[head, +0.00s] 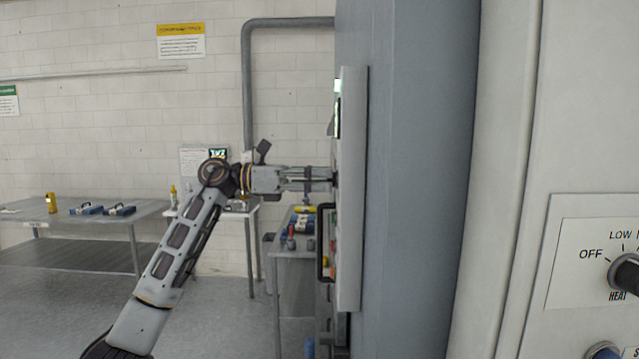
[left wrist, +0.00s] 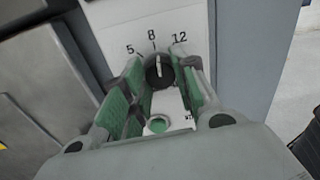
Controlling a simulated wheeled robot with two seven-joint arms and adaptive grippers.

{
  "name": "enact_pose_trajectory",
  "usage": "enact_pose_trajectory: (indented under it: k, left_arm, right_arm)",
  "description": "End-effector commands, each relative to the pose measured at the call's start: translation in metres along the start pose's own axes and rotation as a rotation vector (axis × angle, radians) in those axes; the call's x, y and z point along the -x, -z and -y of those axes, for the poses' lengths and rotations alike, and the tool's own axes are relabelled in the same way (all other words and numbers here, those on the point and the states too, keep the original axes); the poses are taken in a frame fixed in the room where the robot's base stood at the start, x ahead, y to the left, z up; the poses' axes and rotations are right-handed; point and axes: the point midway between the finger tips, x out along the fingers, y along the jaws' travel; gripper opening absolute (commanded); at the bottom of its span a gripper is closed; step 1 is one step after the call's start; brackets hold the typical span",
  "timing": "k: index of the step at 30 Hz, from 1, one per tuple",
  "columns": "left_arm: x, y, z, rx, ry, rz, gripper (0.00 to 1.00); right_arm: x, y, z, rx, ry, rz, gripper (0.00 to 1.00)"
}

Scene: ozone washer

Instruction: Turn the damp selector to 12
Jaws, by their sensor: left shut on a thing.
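The damp selector is a dark round knob (left wrist: 157,76) with a white pointer line, on a white plate marked 5, 8 and 12 in the left wrist view. The pointer is up, close to the 8; the 12 is to the right of it. My left gripper (left wrist: 163,84) has its green-padded fingers on either side of the knob and is shut on it. In the head view my left gripper (head: 322,179) reaches the panel's front, seen edge-on (head: 351,190), and the knob is hardly visible there. My right gripper is not in view.
A dark handle (head: 321,243) sticks out from the panel below my left gripper. A green round button (left wrist: 158,125) is below the knob. A HEAT knob (head: 625,273) is on a near machine at right. Tables (head: 110,215) with tools stand at the back left; the floor between is clear.

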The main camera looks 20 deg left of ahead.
Motion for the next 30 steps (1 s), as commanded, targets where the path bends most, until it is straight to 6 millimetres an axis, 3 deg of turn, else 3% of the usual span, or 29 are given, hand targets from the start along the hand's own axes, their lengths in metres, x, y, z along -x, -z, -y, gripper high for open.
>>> enact_pose_trajectory:
  k: [8, 15, 30]
  left_arm:
    - [0.001, 0.001, 0.000, -0.172, -0.003, 0.000, 0.05]
    - [0.001, 0.001, 0.000, -0.356, -0.004, -0.002, 0.05]
    - [0.001, -0.001, 0.001, -0.603, -0.004, -0.006, 0.05]
  right_arm:
    - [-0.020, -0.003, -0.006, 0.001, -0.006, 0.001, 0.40]
    - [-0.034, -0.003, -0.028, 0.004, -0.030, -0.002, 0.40]
    - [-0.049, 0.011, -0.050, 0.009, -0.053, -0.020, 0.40]
